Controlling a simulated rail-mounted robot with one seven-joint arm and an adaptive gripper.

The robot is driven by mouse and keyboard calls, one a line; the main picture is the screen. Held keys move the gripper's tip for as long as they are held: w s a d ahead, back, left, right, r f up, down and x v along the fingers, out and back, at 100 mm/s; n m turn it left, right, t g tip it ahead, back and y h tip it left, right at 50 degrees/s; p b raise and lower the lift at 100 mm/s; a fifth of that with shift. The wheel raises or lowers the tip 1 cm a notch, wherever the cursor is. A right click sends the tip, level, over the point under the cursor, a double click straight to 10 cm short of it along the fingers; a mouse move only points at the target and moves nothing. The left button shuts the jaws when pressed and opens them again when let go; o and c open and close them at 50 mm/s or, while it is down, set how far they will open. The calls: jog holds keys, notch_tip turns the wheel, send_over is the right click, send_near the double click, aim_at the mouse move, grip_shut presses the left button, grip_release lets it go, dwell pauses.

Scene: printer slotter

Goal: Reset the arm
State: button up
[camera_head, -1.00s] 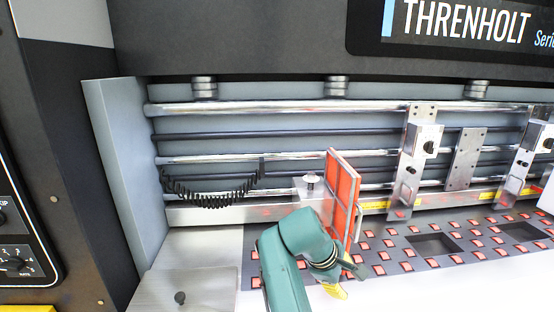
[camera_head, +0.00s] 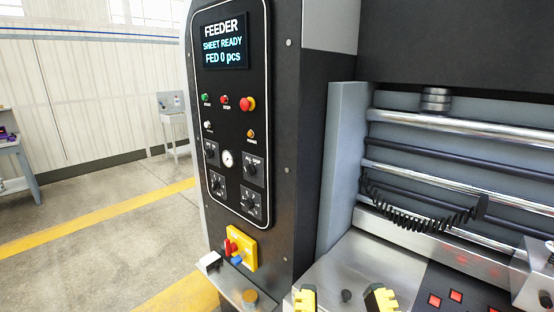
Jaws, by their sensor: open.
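My gripper (camera_head: 342,299) shows at the bottom edge of the head view as two yellow-and-black fingertips set wide apart. It is open, and nothing shows held between the tips. The rest of my arm is out of view.
The feeder's control panel (camera_head: 232,110) stands left of the fingertips, with a yellow switch box (camera_head: 241,249) low on it. The machine's rails (camera_head: 455,125) and a coiled black cable (camera_head: 425,212) lie to the right. Open floor (camera_head: 100,215) is at the far left.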

notch_tip(320, 180, up, 34)
jog(key=p, duration=3.1)
jog(key=shift+w+d, duration=0.2)
jog(key=shift+r, duration=0.1)
jog(key=shift+c, duration=0.4)
jog(key=shift+c, duration=0.3)
